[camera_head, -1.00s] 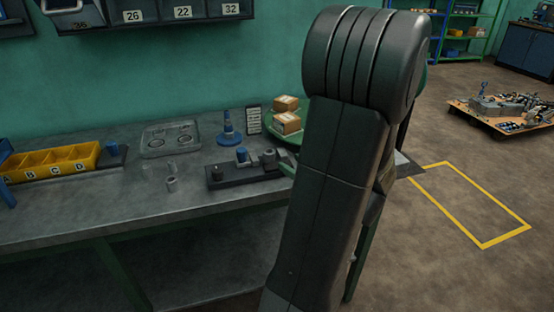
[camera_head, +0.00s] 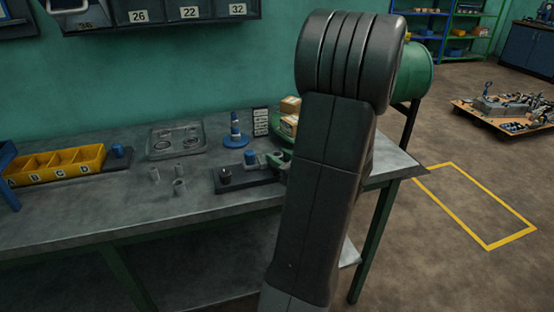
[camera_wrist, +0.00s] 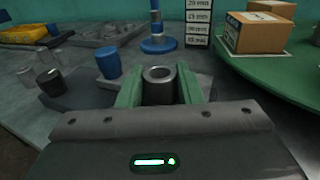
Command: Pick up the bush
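The bush (camera_wrist: 159,88) is a grey metal sleeve with an open bore. It stands upright between the green fingers of my gripper (camera_wrist: 160,86) in the wrist view. The fingers lie against its two sides with no visible gap. Its lower end is hidden by my gripper, so I cannot tell if it touches anything below. In the head view my gripper (camera_head: 281,160) shows only as a bit of green at the right end of a dark block (camera_head: 232,185), partly behind my arm. The bush cannot be made out there.
The block carries a blue cylinder (camera_wrist: 108,60) and a black knob (camera_wrist: 50,82). Loose grey sleeves (camera_head: 179,187) stand left of it. Behind are a blue stand (camera_head: 235,138), a label board (camera_wrist: 199,22), a grey tray (camera_head: 160,153) and boxes (camera_wrist: 258,32) on a green round plate (camera_wrist: 285,80).

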